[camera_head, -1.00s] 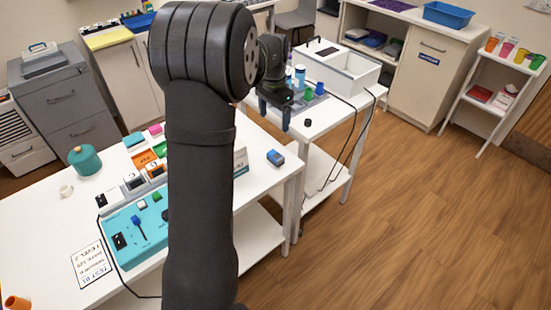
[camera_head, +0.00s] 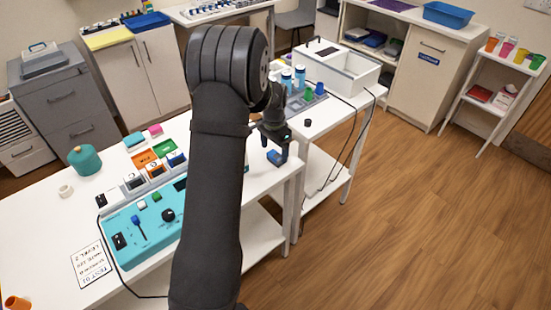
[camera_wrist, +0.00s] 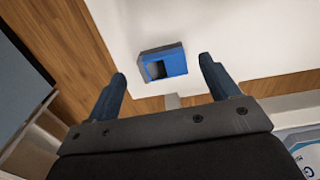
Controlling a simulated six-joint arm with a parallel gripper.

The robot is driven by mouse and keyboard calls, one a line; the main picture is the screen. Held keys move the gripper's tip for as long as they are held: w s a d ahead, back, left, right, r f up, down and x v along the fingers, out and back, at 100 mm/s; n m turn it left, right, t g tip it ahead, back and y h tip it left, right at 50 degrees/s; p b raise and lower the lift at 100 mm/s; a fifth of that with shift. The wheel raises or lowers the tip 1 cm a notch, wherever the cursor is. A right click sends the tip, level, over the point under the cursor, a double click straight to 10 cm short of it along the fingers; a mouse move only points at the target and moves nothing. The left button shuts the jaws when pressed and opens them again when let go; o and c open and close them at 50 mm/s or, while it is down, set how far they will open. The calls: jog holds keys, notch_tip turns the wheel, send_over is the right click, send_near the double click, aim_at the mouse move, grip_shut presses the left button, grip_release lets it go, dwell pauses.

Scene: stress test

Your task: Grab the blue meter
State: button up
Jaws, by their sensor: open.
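The blue meter (camera_head: 277,157) is a small blue box with a dark face, lying on the white table near its right corner. Contact with the meter does not show.
A teal control panel (camera_head: 137,232) and several coloured blocks stand on the left part of the table (camera_head: 45,228). A teal pot (camera_head: 85,160) is behind them. A second white bench (camera_head: 365,97) with a white box (camera_head: 340,68) and bottles stands beyond. Wooden floor is clear at right.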

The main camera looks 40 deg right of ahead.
aim_at(274, 156)
notch_tip(274, 156, down, 4)
jog(key=shift+w+d+r, duration=0.1)
jog(key=shift+w+r, duration=0.05)
jog(key=shift+r, duration=0.1)
jog(key=c, duration=1.1)
jog(key=shift+o, duration=0.2)
jog(key=shift+r, duration=0.1)
